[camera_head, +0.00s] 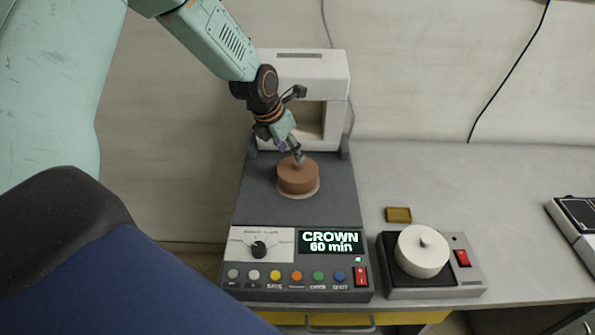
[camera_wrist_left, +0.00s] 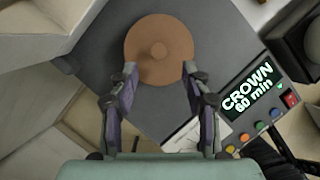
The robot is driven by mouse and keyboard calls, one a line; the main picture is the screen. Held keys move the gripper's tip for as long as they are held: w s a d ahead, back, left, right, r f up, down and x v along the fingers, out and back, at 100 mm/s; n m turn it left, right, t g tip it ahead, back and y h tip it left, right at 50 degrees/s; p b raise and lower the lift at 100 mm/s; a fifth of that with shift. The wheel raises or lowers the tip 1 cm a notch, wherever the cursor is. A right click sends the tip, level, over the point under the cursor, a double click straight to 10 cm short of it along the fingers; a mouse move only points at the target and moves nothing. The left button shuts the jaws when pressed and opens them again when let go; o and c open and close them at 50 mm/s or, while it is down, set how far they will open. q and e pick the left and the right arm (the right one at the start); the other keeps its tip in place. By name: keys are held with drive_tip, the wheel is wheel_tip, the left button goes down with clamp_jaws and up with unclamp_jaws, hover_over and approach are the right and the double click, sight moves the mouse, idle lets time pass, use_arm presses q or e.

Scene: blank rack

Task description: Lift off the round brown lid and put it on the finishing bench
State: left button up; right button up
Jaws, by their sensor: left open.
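My left gripper (camera_head: 299,158) is just above the lid in the head view. In the left wrist view my left gripper (camera_wrist_left: 159,70) is open, its two fingers apart at the near edge of the lid, with nothing between them but the lid behind. My right gripper is not in view. I cannot tell which surface is the finishing bench.
The machine has a white arch (camera_head: 335,75) behind the lid and a front panel with a display reading CROWN 60 min. To the right stand a white round pot (camera_head: 421,251) on a small unit and a small brown block (camera_head: 398,214). The grey bench (camera_head: 480,195) is clear behind them.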

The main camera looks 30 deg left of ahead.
sight(295, 164)
use_arm(q)
drive_tip(key=shift+w+f, duration=0.3)
drive_tip(key=shift+f, duration=0.15)
drive_tip(key=b+x, duration=0.2)
drive_tip(key=x, duration=0.1)
drive_tip(key=shift+w+f, duration=0.1)
drive_tip(key=shift+w, duration=0.05)
drive_tip(key=shift+d+f+b, duration=0.1)
drive_tip(key=shift+f+b, duration=0.2)
drive_tip(key=shift+b, duration=0.15)
drive_tip(key=shift+f, duration=0.35)
drive_tip(key=shift+w+a+f, duration=0.1)
drive_tip(key=shift+w+a, duration=0.1)
drive_tip(key=shift+w+d, duration=0.15)
drive_tip(key=shift+w, duration=0.1)
drive_tip(key=shift+s+d, duration=0.1)
drive_tip(key=shift+s, duration=0.05)
drive_tip(key=shift+c, duration=1.4)
drive_tip(key=shift+s, duration=0.15)
drive_tip(key=c, duration=0.6)
clamp_jaws()
